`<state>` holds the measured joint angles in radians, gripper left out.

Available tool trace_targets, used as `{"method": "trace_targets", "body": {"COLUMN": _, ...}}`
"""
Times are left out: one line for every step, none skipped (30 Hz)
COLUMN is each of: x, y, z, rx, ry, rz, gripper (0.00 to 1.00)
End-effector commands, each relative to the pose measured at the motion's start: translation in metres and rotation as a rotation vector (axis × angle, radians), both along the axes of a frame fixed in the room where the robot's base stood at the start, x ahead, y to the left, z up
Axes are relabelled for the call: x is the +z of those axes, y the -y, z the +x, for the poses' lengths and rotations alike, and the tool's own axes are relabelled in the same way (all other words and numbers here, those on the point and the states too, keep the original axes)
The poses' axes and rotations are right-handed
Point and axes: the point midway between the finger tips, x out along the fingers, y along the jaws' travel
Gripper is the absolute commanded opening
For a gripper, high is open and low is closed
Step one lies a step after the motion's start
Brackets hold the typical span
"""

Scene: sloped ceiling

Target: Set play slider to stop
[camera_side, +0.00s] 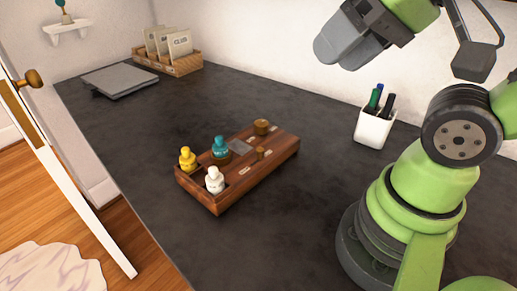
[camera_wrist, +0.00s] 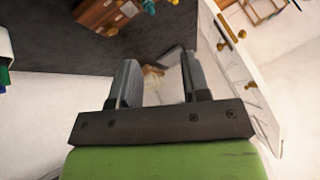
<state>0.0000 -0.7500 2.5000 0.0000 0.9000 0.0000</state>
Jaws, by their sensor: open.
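A wooden box (camera_side: 228,192) sits on the dark tabletop, left of my arm's base. Its top carries a round wooden knob (camera_side: 262,127), a smaller wooden peg (camera_side: 260,153) and small pale labels. The peg looks like a slider, but its labels are too small to read. A yellow figure (camera_side: 187,159), a teal figure (camera_side: 220,147) and a white figure (camera_side: 214,180) stand at the box's left end. The box also shows at the top of the wrist view (camera_wrist: 97,14). My gripper (camera_wrist: 160,70) is open and empty, high above the table and away from the box.
A white cup (camera_side: 374,128) with several pens stands right of the box. A closed grey laptop-like slab (camera_side: 119,81) and a wooden file crate (camera_side: 168,65) are at the back left. The dark table (camera_side: 110,130) is clear around the box. A white door (camera_side: 75,185) is at left.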

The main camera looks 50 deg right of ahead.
Motion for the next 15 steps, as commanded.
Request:
{"method": "trace_targets", "body": {"x": 0.0000, "y": 0.0000, "z": 0.0000, "rx": 0.000, "ry": 0.000, "rz": 0.000, "gripper": 0.43}}
{"method": "trace_targets", "body": {"x": 0.0000, "y": 0.0000, "z": 0.0000, "rx": 0.000, "ry": 0.000, "rz": 0.000, "gripper": 0.43}}
{"method": "trace_targets", "body": {"x": 0.0000, "y": 0.0000, "z": 0.0000, "rx": 0.000, "ry": 0.000, "rz": 0.000, "gripper": 0.43}}
{"method": "trace_targets", "body": {"x": 0.0000, "y": 0.0000, "z": 0.0000, "rx": 0.000, "ry": 0.000, "rz": 0.000, "gripper": 0.43}}
{"method": "trace_targets", "body": {"x": 0.0000, "y": 0.0000, "z": 0.0000, "rx": 0.000, "ry": 0.000, "rz": 0.000, "gripper": 0.43}}
{"method": "trace_targets", "body": {"x": 0.0000, "y": 0.0000, "z": 0.0000, "rx": 0.000, "ry": 0.000, "rz": 0.000, "gripper": 0.43}}
{"method": "trace_targets", "body": {"x": 0.0000, "y": 0.0000, "z": 0.0000, "rx": 0.000, "ry": 0.000, "rz": 0.000, "gripper": 0.43}}
{"method": "trace_targets", "body": {"x": 0.0000, "y": 0.0000, "z": 0.0000, "rx": 0.000, "ry": 0.000, "rz": 0.000, "gripper": 0.43}}
{"method": "trace_targets", "body": {"x": 0.0000, "y": 0.0000, "z": 0.0000, "rx": 0.000, "ry": 0.000, "rz": 0.000, "gripper": 0.43}}
{"method": "trace_targets", "body": {"x": 0.0000, "y": 0.0000, "z": 0.0000, "rx": 0.000, "ry": 0.000, "rz": 0.000, "gripper": 0.43}}
{"method": "trace_targets", "body": {"x": 0.0000, "y": 0.0000, "z": 0.0000, "rx": 0.000, "ry": 0.000, "rz": 0.000, "gripper": 0.45}}
{"method": "trace_targets", "body": {"x": 0.0000, "y": 0.0001, "z": 0.0006, "rx": 0.001, "ry": -0.001, "rz": -0.001, "gripper": 0.45}}
{"method": "trace_targets", "body": {"x": 0.0001, "y": 0.0003, "z": 0.0016, "rx": 0.002, "ry": -0.005, "rz": -0.004, "gripper": 0.45}}
{"method": "trace_targets", "body": {"x": 0.0001, "y": 0.0007, "z": 0.0034, "rx": 0.004, "ry": -0.010, "rz": -0.008, "gripper": 0.45}}
{"method": "trace_targets", "body": {"x": -0.0002, "y": 0.0015, "z": 0.0068, "rx": 0.008, "ry": -0.022, "rz": -0.015, "gripper": 0.45}}
